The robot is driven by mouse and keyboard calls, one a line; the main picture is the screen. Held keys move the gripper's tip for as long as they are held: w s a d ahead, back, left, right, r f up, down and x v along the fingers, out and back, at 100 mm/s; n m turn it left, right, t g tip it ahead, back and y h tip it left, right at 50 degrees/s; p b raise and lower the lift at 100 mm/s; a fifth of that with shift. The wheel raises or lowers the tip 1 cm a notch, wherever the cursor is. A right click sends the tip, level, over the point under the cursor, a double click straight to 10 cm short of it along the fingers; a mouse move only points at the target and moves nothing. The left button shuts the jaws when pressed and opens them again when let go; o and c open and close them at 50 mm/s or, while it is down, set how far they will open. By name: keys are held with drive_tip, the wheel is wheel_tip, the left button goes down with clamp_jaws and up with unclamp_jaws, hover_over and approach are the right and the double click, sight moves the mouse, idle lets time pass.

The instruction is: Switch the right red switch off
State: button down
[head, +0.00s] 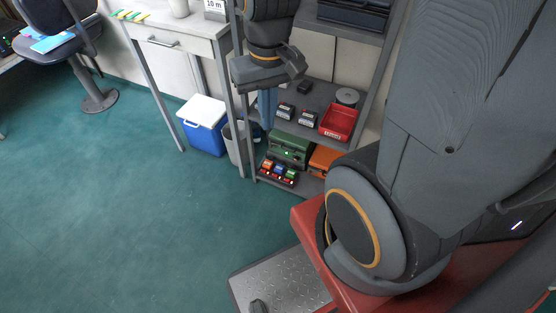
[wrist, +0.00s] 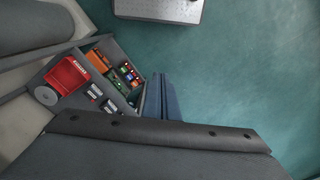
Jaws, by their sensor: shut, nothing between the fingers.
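A small dark panel (head: 278,173) with orange, green and blue parts and small red parts along its front sits on the lowest shelf of the rack. It also shows, small and turned, in the wrist view (wrist: 129,73). The red switches are too small to tell apart or to read as on or off. My gripper (head: 267,118) points down in front of the rack, above and apart from the panel. Its blue fingers (wrist: 162,97) are together with nothing between them.
Beside the panel are a green box (head: 289,149) and an orange box (head: 324,158). A red bin (head: 339,122) and a grey disc (head: 347,96) are on the shelf above.

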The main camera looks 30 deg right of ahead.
drive_tip(key=w+f+m+t+b, duration=0.1)
drive_tip(key=w+f+b, duration=0.3)
drive_tip(key=f, duration=0.3)
drive_tip(key=w+f+m+b, duration=0.1)
drive_tip(key=w+f+b, duration=0.35)
drive_tip(key=f, duration=0.25)
drive_tip(key=m+h+b, duration=0.3)
drive_tip(key=m+b, duration=0.5)
drive_tip(key=b, duration=1.4)
hover_over(288, 180)
drive_tip(key=s+a, duration=0.2)
drive_tip(key=a, duration=0.2)
wheel_tip(288, 180, down, 42)
drive_tip(key=b+x, duration=0.8)
drive_tip(key=x, duration=0.5)
drive_tip(key=shift+w, duration=0.15)
drive_tip(key=shift+f+b, duration=0.4)
drive_tip(key=shift+f, duration=0.05)
